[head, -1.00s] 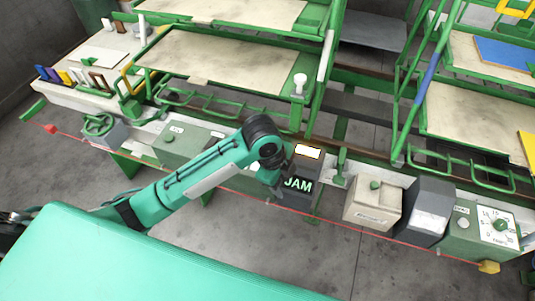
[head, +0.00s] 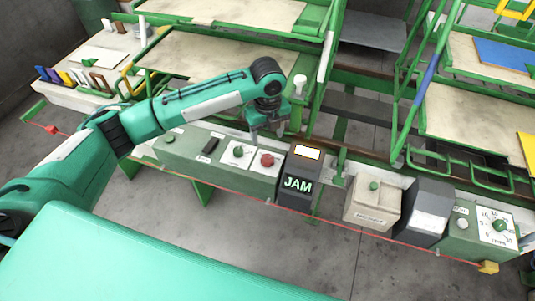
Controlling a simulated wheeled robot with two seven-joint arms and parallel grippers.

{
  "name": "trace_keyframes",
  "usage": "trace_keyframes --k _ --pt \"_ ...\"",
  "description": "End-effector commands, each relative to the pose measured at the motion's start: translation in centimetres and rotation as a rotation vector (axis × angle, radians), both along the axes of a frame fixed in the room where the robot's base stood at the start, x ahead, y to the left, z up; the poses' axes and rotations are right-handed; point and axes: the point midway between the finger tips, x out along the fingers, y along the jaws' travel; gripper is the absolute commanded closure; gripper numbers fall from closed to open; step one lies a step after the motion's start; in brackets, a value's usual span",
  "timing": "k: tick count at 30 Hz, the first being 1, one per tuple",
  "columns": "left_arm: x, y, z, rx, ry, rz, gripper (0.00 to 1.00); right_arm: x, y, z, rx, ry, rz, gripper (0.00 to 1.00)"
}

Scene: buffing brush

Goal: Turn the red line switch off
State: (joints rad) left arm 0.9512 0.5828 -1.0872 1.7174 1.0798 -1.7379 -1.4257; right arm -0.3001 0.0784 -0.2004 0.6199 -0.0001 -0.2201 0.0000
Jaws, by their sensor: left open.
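A red round knob (head: 267,160) sits on a white plate on the green control box (head: 178,151), just left of the black JAM box (head: 298,186). I cannot tell which way the red knob is set. My left gripper (head: 268,132) is open and empty, pointing down just behind and above the red knob, apart from it in the picture. The gap in depth is hard to judge. My right gripper is not in view.
A thin red cord (head: 352,229) runs along the front of the boxes. The JAM box with its lit top stands close right of the gripper. A beige box (head: 373,203) and a dial box (head: 497,225) are farther right. Green-framed trays (head: 205,58) rise behind.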

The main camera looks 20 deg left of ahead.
Motion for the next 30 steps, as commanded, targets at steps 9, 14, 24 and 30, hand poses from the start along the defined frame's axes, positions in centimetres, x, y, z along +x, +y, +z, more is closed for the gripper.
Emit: trace_keyframes --k 9,14,24,30 --pt "-0.1 0.0 -6.7 0.001 0.002 0.003 0.41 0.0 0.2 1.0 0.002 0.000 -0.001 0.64" --pt "0.0 0.0 -8.9 0.000 0.000 0.001 0.41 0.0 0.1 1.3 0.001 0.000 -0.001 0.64" --pt "0.0 0.0 -10.3 0.000 -0.001 0.001 0.41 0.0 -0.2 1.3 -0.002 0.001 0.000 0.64" --pt "0.0 0.0 -10.2 0.000 -0.001 0.001 0.57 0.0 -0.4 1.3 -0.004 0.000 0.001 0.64"
